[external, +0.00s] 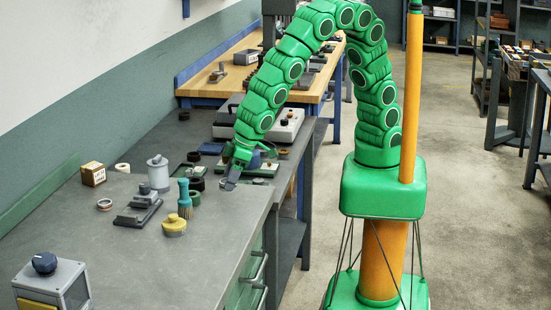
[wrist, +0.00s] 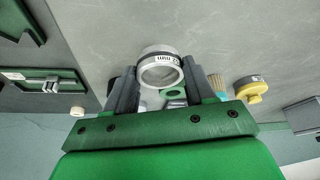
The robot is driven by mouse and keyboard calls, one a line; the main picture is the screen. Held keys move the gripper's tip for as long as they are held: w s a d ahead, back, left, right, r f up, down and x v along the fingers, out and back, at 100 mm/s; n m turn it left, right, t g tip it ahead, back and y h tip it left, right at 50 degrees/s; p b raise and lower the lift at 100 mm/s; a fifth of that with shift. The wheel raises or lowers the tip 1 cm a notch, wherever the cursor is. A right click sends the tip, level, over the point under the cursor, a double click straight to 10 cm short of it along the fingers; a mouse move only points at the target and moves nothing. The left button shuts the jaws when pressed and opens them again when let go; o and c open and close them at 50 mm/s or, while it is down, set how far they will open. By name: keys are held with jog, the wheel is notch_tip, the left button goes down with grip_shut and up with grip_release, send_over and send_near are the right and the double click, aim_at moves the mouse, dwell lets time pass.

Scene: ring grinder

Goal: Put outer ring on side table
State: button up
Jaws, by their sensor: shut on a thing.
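A silver ring with a dark, lettered band, which I take as the outer ring (wrist: 160,70), sits between the two dark fingers of my gripper (wrist: 158,80) in the wrist view. The fingers press on its left and right sides. In the external view my gripper (external: 232,180) is low over the grey bench, near its right edge. The held ring cannot be made out clearly there. Which surface is the side table I cannot tell; a grey worktop (external: 75,235) fills the front left, and a wooden-topped table (external: 210,82) stands behind.
On the grey worktop are a teal-handled brush (external: 184,198), a yellow-based tin (external: 173,226), a dark stand (external: 138,212), a grey cylinder (external: 158,173), another small ring (external: 104,204) and a cardboard box (external: 93,174). A control box (external: 52,285) stands front left. The worktop's front middle is clear.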

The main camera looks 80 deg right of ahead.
aim_at(225, 200)
jog(key=shift+w+a+f, duration=0.2)
jog(key=shift+w+f, duration=0.05)
jog(key=shift+f, duration=1.4)
jog(key=shift+f, duration=0.2)
jog(key=o, duration=1.2)
jog(key=v, duration=0.7)
jog(key=shift+w+a, duration=0.2)
jog(key=shift+w, duration=0.05)
jog(key=shift+o, duration=0.6)
jog(key=shift+s+d+r, duration=0.1)
jog(key=shift+s+r, duration=0.1)
jog(key=shift+r, duration=0.3)
